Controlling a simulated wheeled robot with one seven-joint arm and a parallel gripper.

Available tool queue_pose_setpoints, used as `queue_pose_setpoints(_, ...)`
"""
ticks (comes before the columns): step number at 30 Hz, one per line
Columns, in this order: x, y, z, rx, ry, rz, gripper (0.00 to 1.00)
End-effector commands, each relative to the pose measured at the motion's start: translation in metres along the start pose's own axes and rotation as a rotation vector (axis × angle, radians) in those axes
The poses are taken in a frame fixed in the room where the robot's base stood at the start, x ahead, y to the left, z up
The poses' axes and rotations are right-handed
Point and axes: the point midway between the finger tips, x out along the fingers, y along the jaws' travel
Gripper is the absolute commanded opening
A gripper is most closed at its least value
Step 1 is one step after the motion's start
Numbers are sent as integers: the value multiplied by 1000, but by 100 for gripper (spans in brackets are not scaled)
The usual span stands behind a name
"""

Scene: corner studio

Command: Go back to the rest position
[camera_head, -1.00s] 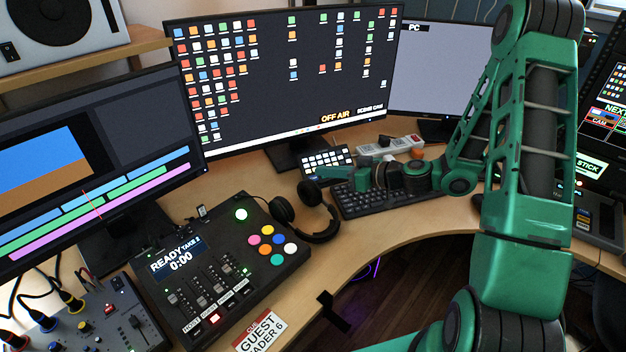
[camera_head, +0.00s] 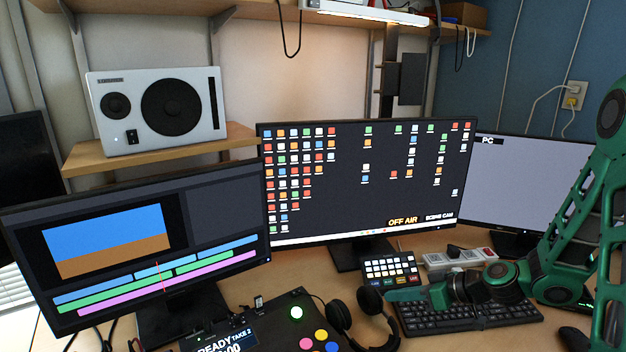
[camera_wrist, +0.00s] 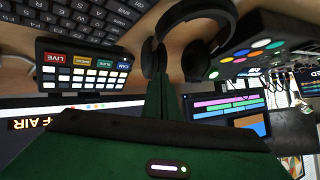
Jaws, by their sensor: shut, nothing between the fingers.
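My gripper (camera_head: 405,294) is at the right of the head view, pointing left over the desk beside the dark keyboard (camera_head: 470,318). Its green fingers are together with nothing between them. In the wrist view the shut fingers (camera_wrist: 158,75) point towards the black headphones (camera_wrist: 155,55). The headphones also lie left of my gripper in the head view (camera_head: 362,322). My green arm comes in from the right edge, bent over the keyboard side of the desk.
A small button pad (camera_head: 390,268) stands just behind my gripper, beside a power strip (camera_head: 455,260). A mixer console (camera_head: 270,325) is at lower left. Monitors (camera_head: 365,180) line the back. A speaker (camera_head: 158,108) sits on a shelf above.

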Motion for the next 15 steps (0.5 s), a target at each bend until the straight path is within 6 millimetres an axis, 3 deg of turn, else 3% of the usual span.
queue_pose_setpoints(8,-66,-13,38,105,-319,99,0)
queue_pose_setpoints(15,-146,-23,65,297,-529,274,0)
